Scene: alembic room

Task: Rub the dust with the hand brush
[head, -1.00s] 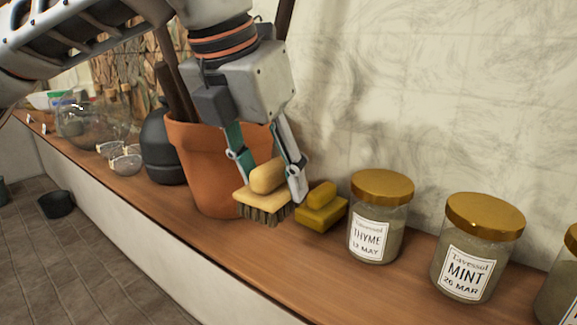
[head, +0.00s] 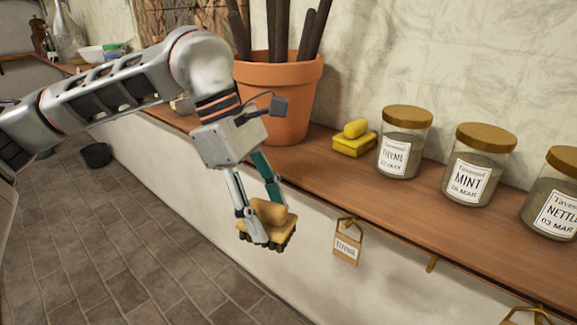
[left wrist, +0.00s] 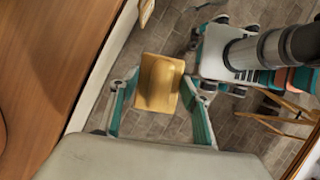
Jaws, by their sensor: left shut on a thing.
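The hand brush (head: 274,213) has a tan wooden back, a rounded handle and dark bristles facing down. My left gripper (head: 266,221) is shut on its handle and holds it in the air in front of the shelf edge, over the floor side. The brush also shows in the left wrist view (left wrist: 158,84), between the two fingers with the tiled floor beyond. I cannot make out any dust in these frames.
A wooden shelf (head: 330,174) runs along the wall. It bears a terracotta pot (head: 290,95), a yellow block-shaped brush or sponge (head: 354,144), and thyme (head: 402,150), mint (head: 475,172) and nettle jars. A tag (head: 346,247) hangs from its front. A dark bucket (head: 96,155) stands on the floor.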

